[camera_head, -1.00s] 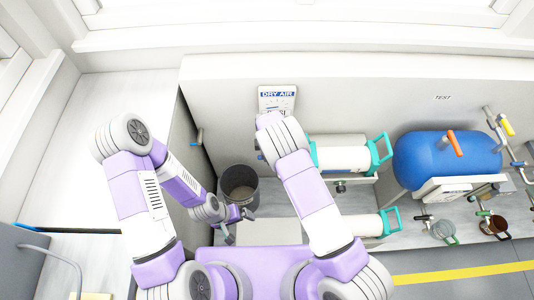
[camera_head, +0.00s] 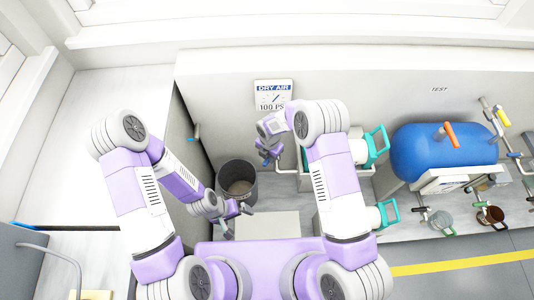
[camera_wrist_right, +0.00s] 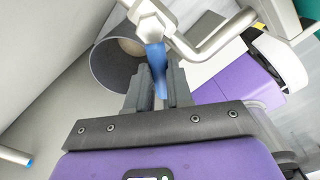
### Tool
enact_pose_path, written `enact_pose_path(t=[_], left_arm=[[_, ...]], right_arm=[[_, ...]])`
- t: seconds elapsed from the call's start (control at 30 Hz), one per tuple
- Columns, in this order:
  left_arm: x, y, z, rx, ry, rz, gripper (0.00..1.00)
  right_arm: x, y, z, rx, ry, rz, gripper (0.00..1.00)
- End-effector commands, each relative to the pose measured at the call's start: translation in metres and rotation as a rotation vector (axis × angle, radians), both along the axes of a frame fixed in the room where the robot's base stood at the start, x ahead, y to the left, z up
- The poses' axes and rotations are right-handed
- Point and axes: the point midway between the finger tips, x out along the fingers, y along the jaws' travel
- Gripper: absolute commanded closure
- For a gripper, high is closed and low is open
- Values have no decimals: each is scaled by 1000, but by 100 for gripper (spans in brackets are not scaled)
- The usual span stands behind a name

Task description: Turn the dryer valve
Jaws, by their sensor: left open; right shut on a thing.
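The dryer valve has a blue handle on a grey pipe under the dry air sign (camera_head: 273,92). In the right wrist view the blue handle (camera_wrist_right: 156,62) lies between the two dark fingers of my right gripper (camera_wrist_right: 158,88), which is shut on it. The valve body and pipe (camera_wrist_right: 200,42) show just beyond the fingertips. In the head view my right gripper (camera_head: 270,154) is at the pipe below the sign, and the handle is mostly hidden there. My left gripper (camera_head: 238,218) is open and empty, low in front of the grey bin.
A grey bin (camera_head: 224,180) stands below and left of the valve. Teal-handled white cylinders (camera_head: 376,146) are to the right, partly behind my right arm. A blue tank (camera_head: 420,158) with an orange handle is further right. A white box (camera_head: 268,226) stands below.

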Motion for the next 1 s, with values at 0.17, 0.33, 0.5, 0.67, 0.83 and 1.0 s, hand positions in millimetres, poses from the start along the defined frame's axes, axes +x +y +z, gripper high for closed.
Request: enact_pose_path(t=[0.17, 0.33, 0.5, 0.67, 0.83, 1.0], left_arm=[[0, 0, 1, 0, 0, 0, 0], [0, 0, 3, 0, 0, 0, 0], [0, 0, 5, 0, 0, 0, 0], [0, 0, 7, 0, 0, 0, 0], [0, 0, 9, 0, 0, 0, 0], [0, 0, 9, 0, 0, 0, 0]], right_arm=[[-3, -7, 1, 3, -3, 169, 100], [-6, -13, 1, 3, -4, 324, 100], [-8, -19, 1, 1, -3, 460, 100], [-9, -24, 1, 1, -4, 562, 100], [-9, -27, 1, 2, -4, 635, 100], [-9, -29, 0, 1, -4, 675, 100]])
